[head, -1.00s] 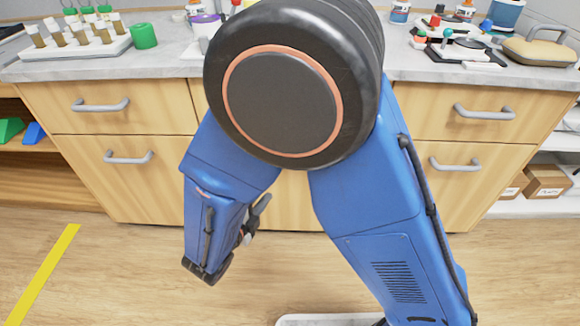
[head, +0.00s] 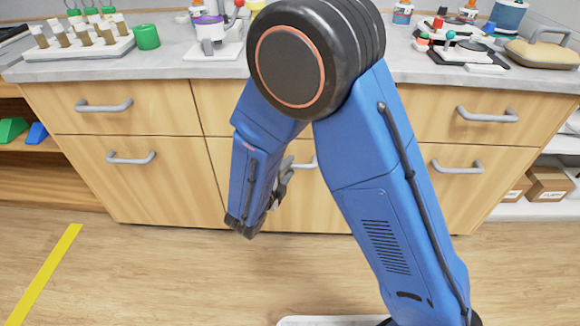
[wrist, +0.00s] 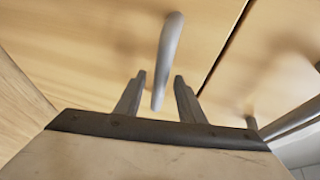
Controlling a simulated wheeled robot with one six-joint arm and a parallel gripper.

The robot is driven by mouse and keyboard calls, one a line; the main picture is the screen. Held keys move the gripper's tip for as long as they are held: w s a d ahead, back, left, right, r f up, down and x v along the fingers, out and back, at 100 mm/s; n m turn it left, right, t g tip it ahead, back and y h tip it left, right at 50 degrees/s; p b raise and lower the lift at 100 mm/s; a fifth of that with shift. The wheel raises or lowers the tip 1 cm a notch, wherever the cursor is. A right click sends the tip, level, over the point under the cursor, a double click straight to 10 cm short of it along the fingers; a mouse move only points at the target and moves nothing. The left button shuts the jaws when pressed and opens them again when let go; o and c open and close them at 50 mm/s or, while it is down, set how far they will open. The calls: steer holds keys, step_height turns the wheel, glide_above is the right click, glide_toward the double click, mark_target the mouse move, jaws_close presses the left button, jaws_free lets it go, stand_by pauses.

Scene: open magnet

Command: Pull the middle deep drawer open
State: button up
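The middle deep drawer (head: 305,214) is the lower wooden front in the centre of the cabinet, looking flush and closed, partly hidden by my arm. Part of its grey bar handle (head: 305,164) shows beside my arm. My gripper (head: 284,178) is in front of this drawer, near the handle. In the wrist view a grey handle (wrist: 170,50) runs between the two fingers of my gripper (wrist: 160,76). The fingers are open, with a gap visible on each side of the handle.
Closed drawers with grey handles flank it at left (head: 130,158) and right (head: 457,167). The grey worktop (head: 170,70) above carries a vial rack (head: 80,47) and other lab items. The wooden floor (head: 150,275) in front is clear.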

steer(key=shift+x, duration=0.9)
jaws_close()
